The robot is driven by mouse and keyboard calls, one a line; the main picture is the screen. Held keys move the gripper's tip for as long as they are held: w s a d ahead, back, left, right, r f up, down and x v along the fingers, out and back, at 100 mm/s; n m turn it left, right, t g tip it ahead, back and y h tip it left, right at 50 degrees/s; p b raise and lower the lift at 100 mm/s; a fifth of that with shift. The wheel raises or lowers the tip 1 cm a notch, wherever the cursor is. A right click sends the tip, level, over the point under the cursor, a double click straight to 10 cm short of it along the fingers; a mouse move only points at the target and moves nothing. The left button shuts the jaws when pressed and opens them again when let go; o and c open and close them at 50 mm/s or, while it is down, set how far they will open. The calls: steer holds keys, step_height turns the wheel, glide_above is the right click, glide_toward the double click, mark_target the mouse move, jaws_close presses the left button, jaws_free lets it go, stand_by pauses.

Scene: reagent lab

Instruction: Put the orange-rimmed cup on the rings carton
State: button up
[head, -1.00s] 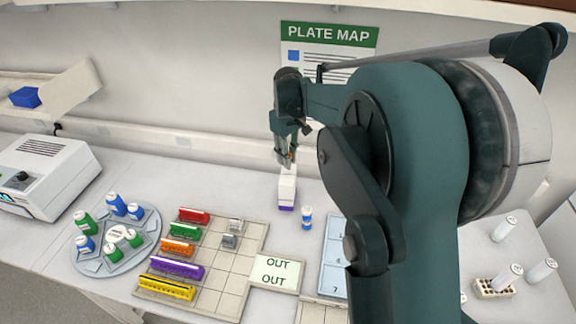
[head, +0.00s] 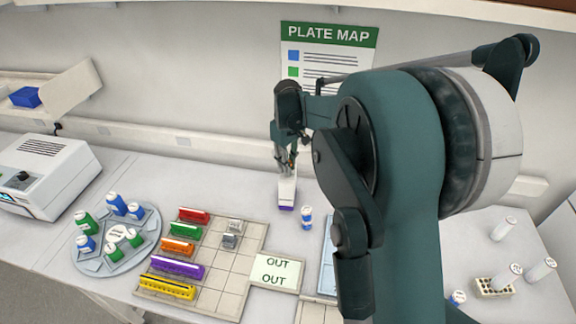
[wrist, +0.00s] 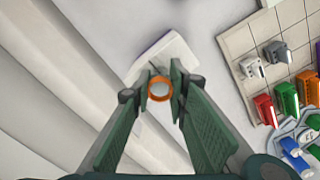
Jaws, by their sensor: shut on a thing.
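The orange-rimmed cup (wrist: 160,90) sits between the fingertips of my gripper (wrist: 160,80) in the wrist view, with its round rim facing the camera. My gripper is shut on it. A white carton with a purple band (head: 287,193) stands on the bench below my gripper (head: 287,165) in the head view; I cannot read its label. In the wrist view the carton (wrist: 168,57) lies just beyond the cup and fingertips, partly hidden by them. I cannot tell whether the cup touches the carton.
A small blue bottle (head: 306,218) stands just right of the carton. A tiled board (head: 205,275) with coloured racks and a round bottle carousel (head: 83,262) are to the left. The wall (head: 225,85) is close behind. Bare bench lies left of the carton.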

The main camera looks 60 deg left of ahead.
steer(key=shift+f, duration=0.15)
steer(key=o, duration=0.8)
steer(key=shift+r, duration=0.2)
step_height(320, 180, up, 12)
steer(key=shift+r+b, duration=0.1)
steer(key=shift+b, duration=0.2)
stand_by(0.4)
stand_by(0.5)
